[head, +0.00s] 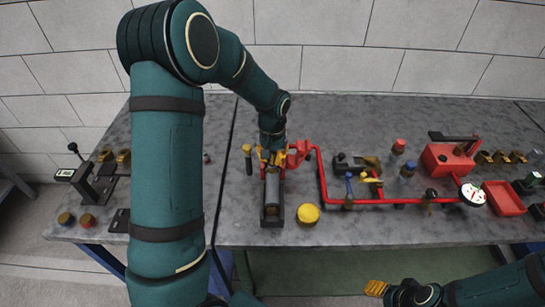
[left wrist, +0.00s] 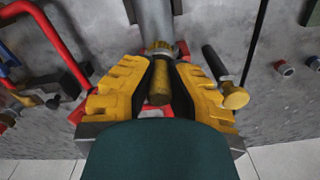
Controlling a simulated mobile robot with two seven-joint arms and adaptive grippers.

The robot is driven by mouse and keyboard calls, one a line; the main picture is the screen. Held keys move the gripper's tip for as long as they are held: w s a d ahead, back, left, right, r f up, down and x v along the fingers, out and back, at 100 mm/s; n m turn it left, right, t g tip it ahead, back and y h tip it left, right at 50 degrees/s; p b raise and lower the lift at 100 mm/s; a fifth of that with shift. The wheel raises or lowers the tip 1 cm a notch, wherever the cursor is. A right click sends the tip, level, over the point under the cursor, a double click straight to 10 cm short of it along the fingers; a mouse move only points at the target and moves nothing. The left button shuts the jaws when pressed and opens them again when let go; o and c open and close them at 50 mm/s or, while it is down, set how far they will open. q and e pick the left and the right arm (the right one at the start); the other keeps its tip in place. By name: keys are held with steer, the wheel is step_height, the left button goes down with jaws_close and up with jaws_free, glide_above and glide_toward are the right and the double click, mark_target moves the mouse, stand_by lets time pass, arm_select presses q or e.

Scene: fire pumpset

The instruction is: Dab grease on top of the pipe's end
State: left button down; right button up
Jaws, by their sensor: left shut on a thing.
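The grey pipe (head: 271,189) lies in a black cradle (head: 272,220) on the bench. In the left wrist view the pipe (left wrist: 156,20) runs away from me and has a brass-coloured ring (left wrist: 161,48) at its near end. My left gripper (head: 270,156) is over the pipe's far end in the head view. In the left wrist view its yellow fingers (left wrist: 158,75) are on either side of a brass-coloured cylinder (left wrist: 160,85), which it holds close to the ring. I cannot tell whether they touch. My right gripper (head: 377,288) is low at the right, apart from the bench; its jaws are unclear.
A yellow round tin (head: 308,213) stands right of the cradle. A dark-handled, brass-topped tool (head: 248,158) is close left of my left gripper. Red pipework (head: 322,178) and a red box (head: 445,160) are to the right. Bare bench lies in front of the pipework.

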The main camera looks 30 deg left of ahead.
arm_select(q)
steer(key=shift+w+a, duration=0.1)
stand_by(0.4)
steer(key=shift+w+a, duration=0.3)
steer(key=shift+w, duration=0.2)
steer(key=shift+w+a, duration=0.25)
steer(key=shift+w, duration=0.2)
step_height(320, 180, up, 6)
steer(key=p, duration=0.4)
stand_by(0.4)
